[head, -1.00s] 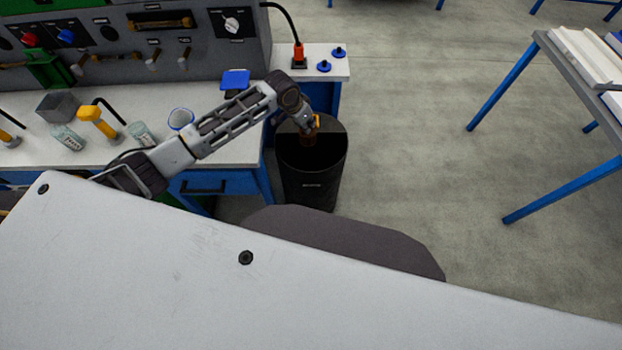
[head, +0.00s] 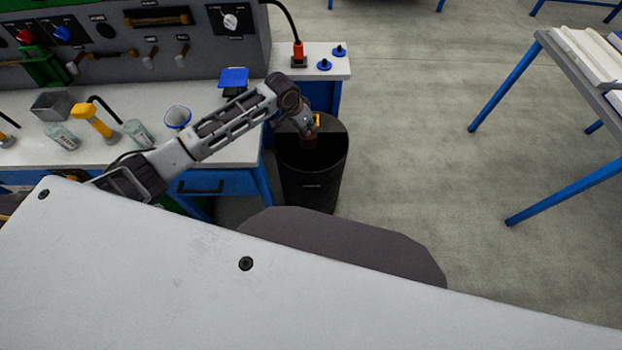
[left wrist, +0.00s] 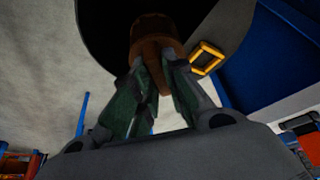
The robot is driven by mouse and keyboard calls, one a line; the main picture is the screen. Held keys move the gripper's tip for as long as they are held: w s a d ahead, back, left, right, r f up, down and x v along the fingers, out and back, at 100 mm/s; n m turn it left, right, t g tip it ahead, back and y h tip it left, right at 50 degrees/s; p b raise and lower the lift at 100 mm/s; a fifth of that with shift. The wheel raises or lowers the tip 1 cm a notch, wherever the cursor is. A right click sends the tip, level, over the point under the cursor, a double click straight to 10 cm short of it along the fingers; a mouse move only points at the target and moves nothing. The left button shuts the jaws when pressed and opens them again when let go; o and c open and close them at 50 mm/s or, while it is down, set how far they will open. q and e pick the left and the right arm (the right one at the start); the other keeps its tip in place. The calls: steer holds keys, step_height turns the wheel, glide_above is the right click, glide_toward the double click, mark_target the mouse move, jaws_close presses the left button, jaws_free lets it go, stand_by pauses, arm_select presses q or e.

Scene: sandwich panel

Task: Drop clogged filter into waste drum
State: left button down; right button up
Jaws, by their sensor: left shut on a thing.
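The black waste drum (head: 312,184) stands on the floor at the right end of the workbench. My left arm reaches over the bench, and my left gripper (head: 308,130) is over the drum's open top. In the left wrist view the gripper (left wrist: 160,75) is shut on a brown, ribbed clogged filter (left wrist: 154,32). The filter hangs against the dark drum opening (left wrist: 105,35); its exact height relative to the rim is hard to tell. A small yellow ring-like part (left wrist: 207,58) shows beside the filter. My right gripper is not in view.
The workbench (head: 240,150) holds a blue-rimmed cup (head: 178,117), a yellow-topped tool (head: 92,118), a grey bin (head: 55,105) and small jars. An orange plug with a black cable (head: 298,54) stands near its right end. Open floor lies right of the drum, before a blue-legged table (head: 510,85).

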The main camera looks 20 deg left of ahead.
arm_select(q)
steer(key=c, duration=1.4)
jaws_free()
steer(key=shift+o, duration=0.2)
steer(key=shift+r, duration=0.1)
steer(key=v, duration=1.2)
steer(key=shift+s, duration=0.1)
